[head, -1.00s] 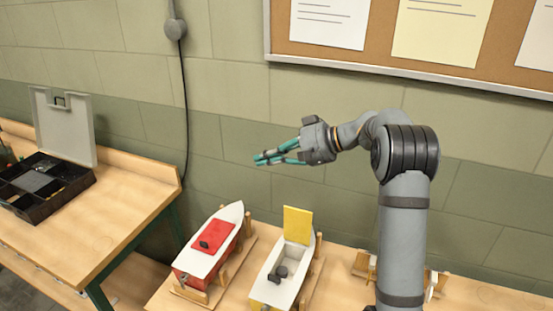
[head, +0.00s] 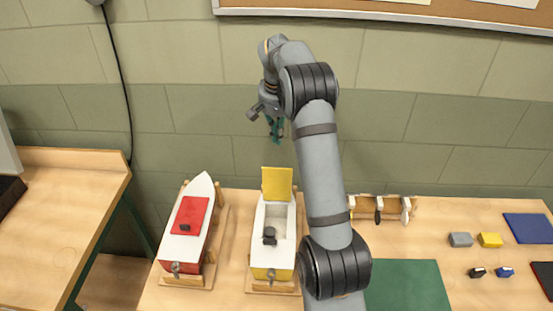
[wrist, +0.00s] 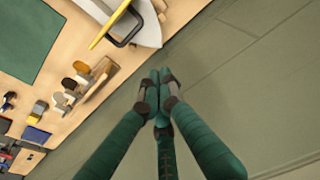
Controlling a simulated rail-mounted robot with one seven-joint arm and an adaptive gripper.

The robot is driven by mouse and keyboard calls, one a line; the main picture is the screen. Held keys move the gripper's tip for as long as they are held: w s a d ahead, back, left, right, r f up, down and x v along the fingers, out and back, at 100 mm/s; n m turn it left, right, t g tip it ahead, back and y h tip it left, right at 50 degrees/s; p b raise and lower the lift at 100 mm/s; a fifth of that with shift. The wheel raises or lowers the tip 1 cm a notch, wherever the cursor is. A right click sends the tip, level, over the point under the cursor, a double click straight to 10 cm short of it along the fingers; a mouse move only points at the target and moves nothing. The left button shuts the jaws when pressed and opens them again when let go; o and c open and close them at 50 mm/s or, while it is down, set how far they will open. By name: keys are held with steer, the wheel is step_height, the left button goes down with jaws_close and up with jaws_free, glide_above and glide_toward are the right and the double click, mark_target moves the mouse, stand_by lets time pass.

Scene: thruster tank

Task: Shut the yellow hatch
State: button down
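The yellow hatch (head: 277,184) stands upright, open, at the far end of the cockpit opening of the white-decked boat (head: 257,248) with a yellow lower hull. In the wrist view the hatch (wrist: 108,26) shows edge-on at the top, with a black loop beside it over the white boat (wrist: 150,33). My gripper (head: 276,133) hangs above and behind the hatch, near the wall, fingers pointing down and apart from it. In the wrist view the teal fingers (wrist: 158,78) come together at their tips with nothing between them. A dark block sits inside the cockpit.
A second boat with a red hatch (head: 190,215), lying shut, stands at the left. A wooden rack with tools (head: 380,208), a green mat (head: 405,285) and small blocks lie to the right. The wall rises close behind the bench.

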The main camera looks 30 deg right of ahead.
mark_target(277, 181)
step_height(277, 181, down, 7)
steer(key=s+a+p, duration=0.1)
steer(key=s+p, duration=0.1)
steer(key=shift+s, duration=0.2)
steer(key=shift+s+r, duration=0.1)
stand_by(0.5)
